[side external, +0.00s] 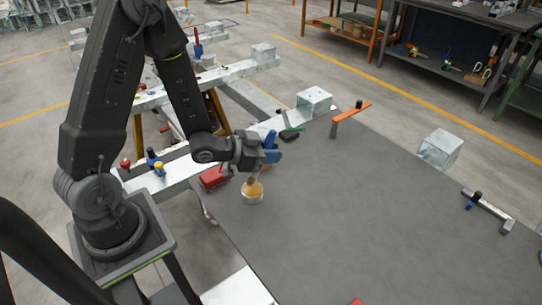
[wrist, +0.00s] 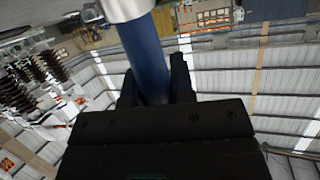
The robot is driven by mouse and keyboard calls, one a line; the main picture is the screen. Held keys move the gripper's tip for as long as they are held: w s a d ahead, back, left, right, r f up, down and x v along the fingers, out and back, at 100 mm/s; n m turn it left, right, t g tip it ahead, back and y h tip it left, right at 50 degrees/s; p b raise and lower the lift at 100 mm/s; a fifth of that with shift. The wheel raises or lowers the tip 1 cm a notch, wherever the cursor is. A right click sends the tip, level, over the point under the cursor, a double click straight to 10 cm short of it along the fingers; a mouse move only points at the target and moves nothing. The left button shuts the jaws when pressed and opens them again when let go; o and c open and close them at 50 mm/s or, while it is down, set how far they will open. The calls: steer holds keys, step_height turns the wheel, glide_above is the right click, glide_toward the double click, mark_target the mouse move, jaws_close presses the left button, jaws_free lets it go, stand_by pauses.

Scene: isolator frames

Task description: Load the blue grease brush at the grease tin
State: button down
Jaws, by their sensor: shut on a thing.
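My gripper (side external: 262,154) is at the left edge of the dark grey table top, shut on the blue handle of the grease brush (side external: 271,143). In the wrist view the blue handle (wrist: 149,60) stands between both fingers, with a pale metal collar at the top of the picture. In the side view the brush points down and its tan bristle end is at the mouth of the grease tin (side external: 252,198). The tin is small, round and pale, with yellow grease. It stands upright right below my gripper. I cannot tell how deep the bristles sit.
A red block (side external: 213,177) lies just left of the tin. A green-handled brush (side external: 292,124) and a dark item lie behind my gripper. An orange bar clamp (side external: 351,112) and metal blocks (side external: 440,148) stand along the far edge. The table's middle (side external: 370,210) is clear.

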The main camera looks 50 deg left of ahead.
mark_target(271, 136)
steer(key=shift+r, duration=2.5)
